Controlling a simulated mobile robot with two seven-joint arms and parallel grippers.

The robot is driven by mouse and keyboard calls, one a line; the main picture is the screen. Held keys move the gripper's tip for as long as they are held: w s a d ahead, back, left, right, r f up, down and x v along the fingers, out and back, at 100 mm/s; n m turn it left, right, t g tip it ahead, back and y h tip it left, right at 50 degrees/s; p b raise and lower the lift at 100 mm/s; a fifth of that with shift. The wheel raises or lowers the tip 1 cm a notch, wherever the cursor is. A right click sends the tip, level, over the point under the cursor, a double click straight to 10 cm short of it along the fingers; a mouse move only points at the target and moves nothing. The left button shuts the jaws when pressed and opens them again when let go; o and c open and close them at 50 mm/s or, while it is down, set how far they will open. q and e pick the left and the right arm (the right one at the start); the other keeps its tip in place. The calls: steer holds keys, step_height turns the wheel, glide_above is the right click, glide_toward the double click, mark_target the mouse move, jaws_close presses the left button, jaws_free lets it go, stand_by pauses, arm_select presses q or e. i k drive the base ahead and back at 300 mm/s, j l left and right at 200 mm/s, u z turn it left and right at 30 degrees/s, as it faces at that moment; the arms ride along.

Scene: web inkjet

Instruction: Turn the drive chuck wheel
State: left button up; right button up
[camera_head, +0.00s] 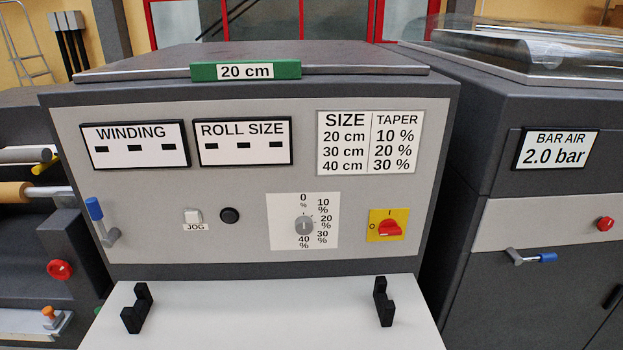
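I cannot pick out a drive chuck wheel for sure in the head view. Round parts in view are a red knob (60,270) on the dark machine at the far left, a grey taper dial (304,226) on the middle panel, and a red knob (605,224) at the right edge. Neither of my grippers is in view.
The grey control cabinet (250,175) fills the middle. It has a blue-handled lever (96,212), a jog button (193,216) and a red-yellow switch (389,226). Two black holders (137,308) (383,302) stand on the bare white shelf (260,320). A second cabinet (520,185) stands right.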

mark_target(58, 270)
steer(key=u, duration=2.15)
